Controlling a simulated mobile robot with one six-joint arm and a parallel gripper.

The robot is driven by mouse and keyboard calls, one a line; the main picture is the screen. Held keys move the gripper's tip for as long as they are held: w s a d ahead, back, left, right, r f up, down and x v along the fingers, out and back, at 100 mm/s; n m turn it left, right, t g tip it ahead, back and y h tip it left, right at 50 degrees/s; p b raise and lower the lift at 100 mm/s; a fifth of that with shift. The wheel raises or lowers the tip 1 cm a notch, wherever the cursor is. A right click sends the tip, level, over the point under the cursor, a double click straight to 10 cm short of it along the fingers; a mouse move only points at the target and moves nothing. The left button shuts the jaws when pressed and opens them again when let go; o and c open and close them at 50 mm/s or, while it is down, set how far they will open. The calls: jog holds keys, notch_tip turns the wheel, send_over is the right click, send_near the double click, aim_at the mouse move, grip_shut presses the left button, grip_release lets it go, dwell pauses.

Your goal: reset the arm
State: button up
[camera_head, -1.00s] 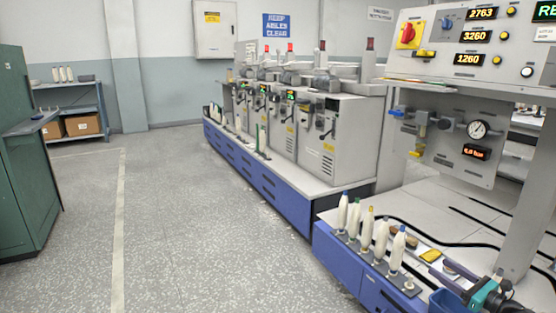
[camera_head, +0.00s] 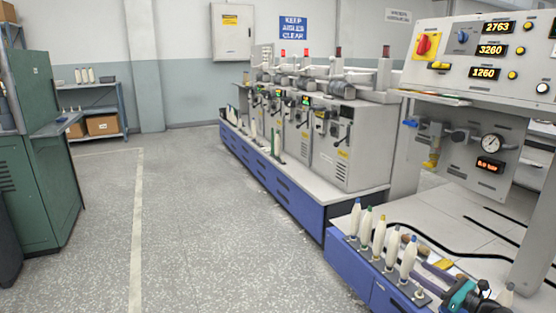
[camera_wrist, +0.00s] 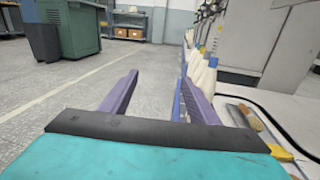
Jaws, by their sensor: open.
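My gripper (camera_wrist: 159,78) is open, with its two purple fingers apart and nothing between them in the wrist view. In the head view, the teal body of my gripper shows at the lower right corner, beside the bench with the bobbins. A row of white bobbins (camera_head: 380,237) with coloured tips stands upright along the front edge of that bench. The bobbins also show in the wrist view (camera_wrist: 198,72), just beyond and right of my right finger. I cannot tell whether that finger touches anything.
The blue-fronted bench (camera_head: 350,268) carries a black hose and small items, including a yellow one (camera_wrist: 280,152). A control panel with a gauge (camera_head: 492,144) stands above it. A machine row (camera_head: 345,150) lies behind. A green cabinet (camera_head: 45,185) stands left; the aisle floor (camera_head: 215,215) is clear.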

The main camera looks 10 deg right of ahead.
jog(key=w+a+m+h+p, duration=0.1)
jog(key=w+a+m+p, duration=0.5)
jog(key=a, duration=0.7)
jog(key=w+a+m+g+h+p, duration=0.1)
jog(key=w+a+m+p, duration=0.15)
jog(key=a+p, duration=0.85)
jog(key=w+a+m+h+p, duration=0.1)
jog(key=w+a+m+p, duration=0.3)
jog(key=a, duration=1.2)
jog(key=s+a+f+m+g+h+p, duration=0.25)
jog(key=s+f+m+g, duration=0.25)
jog(key=s+f+m, duration=0.4)
jog(key=s+a+f+m+g+h+p, duration=0.1)
jog(key=s+f+m+g+h+p, duration=0.35)
jog(key=s, duration=0.65)
jog(key=s+a+m+g+y, duration=0.3)
jog(key=s+m+g, duration=0.8)
jog(key=s, duration=1.3)
jog(key=m, duration=0.3)
jog(key=shift+s+b, duration=0.4)
